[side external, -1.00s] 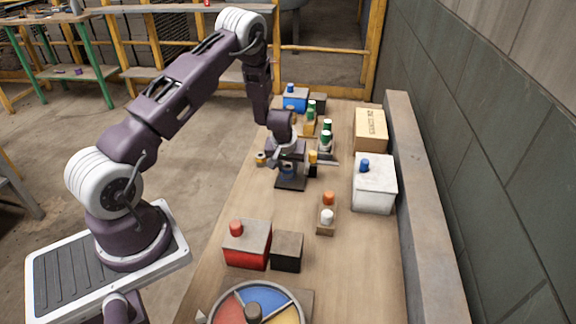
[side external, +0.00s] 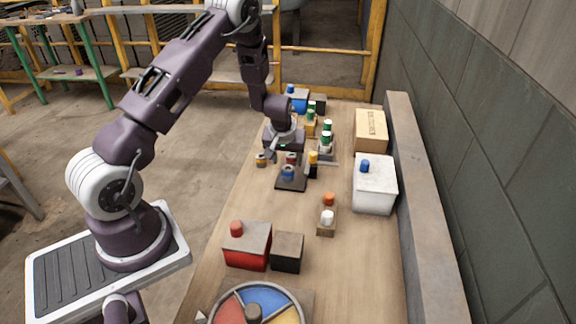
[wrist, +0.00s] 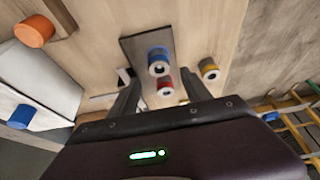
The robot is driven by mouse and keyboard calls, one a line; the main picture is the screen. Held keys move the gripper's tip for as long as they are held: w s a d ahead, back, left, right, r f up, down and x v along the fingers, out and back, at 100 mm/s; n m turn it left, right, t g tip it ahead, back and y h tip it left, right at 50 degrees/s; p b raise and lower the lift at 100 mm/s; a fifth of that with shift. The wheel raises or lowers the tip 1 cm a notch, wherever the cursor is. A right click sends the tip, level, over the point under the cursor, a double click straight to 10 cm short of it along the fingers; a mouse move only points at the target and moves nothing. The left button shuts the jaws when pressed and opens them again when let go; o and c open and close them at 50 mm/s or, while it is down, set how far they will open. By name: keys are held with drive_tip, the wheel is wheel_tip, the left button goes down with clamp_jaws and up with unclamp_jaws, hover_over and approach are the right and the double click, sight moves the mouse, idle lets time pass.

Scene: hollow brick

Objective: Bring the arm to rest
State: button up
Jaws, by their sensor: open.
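My gripper (side external: 290,157) is open above the far part of the workbench. It also shows in the wrist view (wrist: 160,78), with its two fingers spread and nothing held. Below and in front of it, a dark plate (side external: 291,184) lies on the bench. A blue piece (side external: 288,173) and a red piece (side external: 291,158) stand on or beside this plate. Both show in the wrist view, the blue one (wrist: 158,56) and the red one (wrist: 164,86) between the fingers. I cannot tell the exact gap between fingers and pieces.
A yellow piece (side external: 261,160) stands to the left of the plate, and several bottle-like pieces (side external: 326,142) stand to the right. A white box (side external: 374,188) and a cardboard box (side external: 371,130) line the right edge. A red box (side external: 247,247) and colour wheel (side external: 227,313) are nearer.

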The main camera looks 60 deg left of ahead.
drive_tip(key=shift+s+d+r, duration=0.2)
drive_tip(key=shift+r, duration=0.45)
drive_tip(key=s+d+r+m+t+h, duration=0.1)
drive_tip(key=s+d+r+m, duration=0.15)
drive_tip(key=d+r, duration=0.65)
drive_tip(key=s+d+r+m+t+h, duration=0.1)
drive_tip(key=s+d+r+h, duration=0.2)
drive_tip(key=r, duration=0.9)
drive_tip(key=s+d+r+m, duration=0.1)
drive_tip(key=s+d+r, duration=0.1)
drive_tip(key=s, duration=0.5)
drive_tip(key=s+d+r+m, duration=0.2)
drive_tip(key=s+d+r, duration=0.1)
drive_tip(key=s, duration=0.5)
drive_tip(key=s+d+r+m, duration=0.2)
drive_tip(key=s+d+r, duration=0.1)
drive_tip(key=s, duration=0.5)
drive_tip(key=shift+d+y, duration=0.4)
drive_tip(key=shift+d, duration=0.25)
drive_tip(key=shift+r+m, duration=0.1)
drive_tip(key=shift+m, duration=0.15)
